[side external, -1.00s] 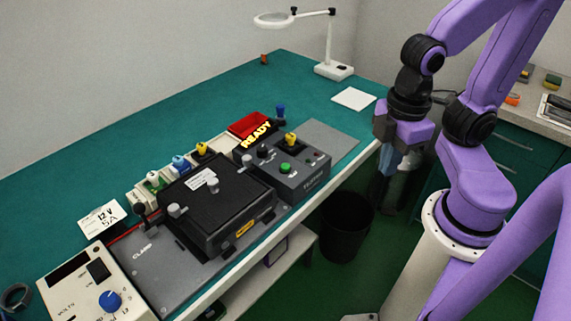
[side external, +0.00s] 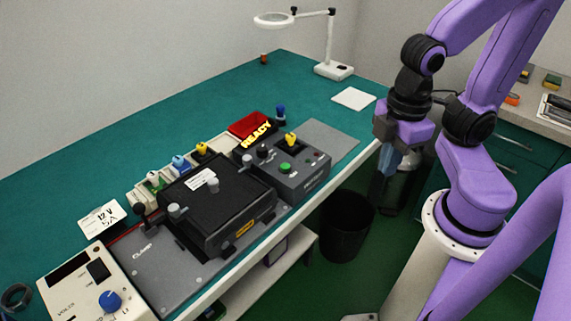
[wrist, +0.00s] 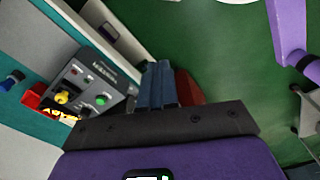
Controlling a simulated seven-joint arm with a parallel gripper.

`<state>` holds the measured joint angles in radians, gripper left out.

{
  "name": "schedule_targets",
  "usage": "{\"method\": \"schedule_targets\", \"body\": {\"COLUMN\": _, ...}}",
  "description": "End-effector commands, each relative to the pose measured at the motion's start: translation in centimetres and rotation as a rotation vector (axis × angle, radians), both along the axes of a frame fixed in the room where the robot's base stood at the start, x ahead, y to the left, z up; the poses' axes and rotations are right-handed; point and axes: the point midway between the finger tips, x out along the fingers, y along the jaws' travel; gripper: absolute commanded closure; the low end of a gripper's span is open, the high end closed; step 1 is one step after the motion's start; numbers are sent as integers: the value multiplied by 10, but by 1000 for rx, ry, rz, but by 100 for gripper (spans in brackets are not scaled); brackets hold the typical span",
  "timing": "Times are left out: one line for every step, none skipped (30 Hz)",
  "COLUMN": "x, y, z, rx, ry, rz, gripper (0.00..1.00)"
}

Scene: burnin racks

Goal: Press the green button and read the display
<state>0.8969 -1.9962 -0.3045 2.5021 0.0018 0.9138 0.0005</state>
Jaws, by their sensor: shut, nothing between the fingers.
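The green button (side external: 285,168) is on the sloped top of a dark grey control box (side external: 312,180) on the bench. It also shows in the wrist view (wrist: 101,100). A display reading READY in yellow letters (side external: 256,134) stands at the back of the box; in the wrist view it is partly visible and unreadable. A yellow knob (side external: 291,139) is behind the button. My gripper (side external: 384,186) hangs pointing down, off the bench's front edge to the right of the box, apart from the button. Its blue fingers (wrist: 160,85) are shut and empty.
A black lidded fixture (side external: 215,205) with knobs is left of the box. A power supply with a blue knob (side external: 110,300) is at the near left. A red tray (side external: 249,123) is behind.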

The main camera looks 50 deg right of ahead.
Motion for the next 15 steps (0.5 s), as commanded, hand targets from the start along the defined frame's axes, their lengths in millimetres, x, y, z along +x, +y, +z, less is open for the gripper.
{"method": "schedule_targets", "body": {"x": 0, "y": 0, "z": 0, "rx": 0, "ry": 0, "rz": 0, "gripper": 100}}
{"method": "schedule_targets", "body": {"x": 0, "y": 0, "z": 0, "rx": 0, "ry": 0, "rz": 0, "gripper": 100}}
{"method": "schedule_targets", "body": {"x": 0, "y": 0, "z": 0, "rx": 0, "ry": 0, "rz": 0, "gripper": 100}}
{"method": "schedule_targets", "body": {"x": 0, "y": 0, "z": 0, "rx": 0, "ry": 0, "rz": 0, "gripper": 100}}
{"method": "schedule_targets", "body": {"x": 0, "y": 0, "z": 0, "rx": 0, "ry": 0, "rz": 0, "gripper": 100}}
{"method": "schedule_targets", "body": {"x": 0, "y": 0, "z": 0, "rx": 0, "ry": 0, "rz": 0, "gripper": 100}}
{"method": "schedule_targets", "body": {"x": 0, "y": 0, "z": 0, "rx": 0, "ry": 1, "rz": -1, "gripper": 100}}
{"method": "schedule_targets", "body": {"x": 0, "y": 0, "z": 0, "rx": 1, "ry": 2, "rz": -5, "gripper": 100}}
{"method": "schedule_targets", "body": {"x": 0, "y": 1, "z": 0, "rx": 3, "ry": 8, "rz": -16, "gripper": 100}}
{"method": "schedule_targets", "body": {"x": 0, "y": 1, "z": -1, "rx": 6, "ry": 15, "rz": -30, "gripper": 100}}
{"method": "schedule_targets", "body": {"x": 1, "y": 2, "z": -1, "rx": 9, "ry": 23, "rz": -48, "gripper": 100}}
{"method": "schedule_targets", "body": {"x": 1, "y": 4, "z": -2, "rx": 17, "ry": 39, "rz": -81, "gripper": 100}}
{"method": "schedule_targets", "body": {"x": 2, "y": 5, "z": -2, "rx": 23, "ry": 55, "rz": -113, "gripper": 100}}
{"method": "schedule_targets", "body": {"x": 3, "y": 7, "z": -2, "rx": 33, "ry": 73, "rz": -152, "gripper": 100}}
{"method": "schedule_targets", "body": {"x": 4, "y": 10, "z": -3, "rx": 46, "ry": 100, "rz": -211, "gripper": 100}}
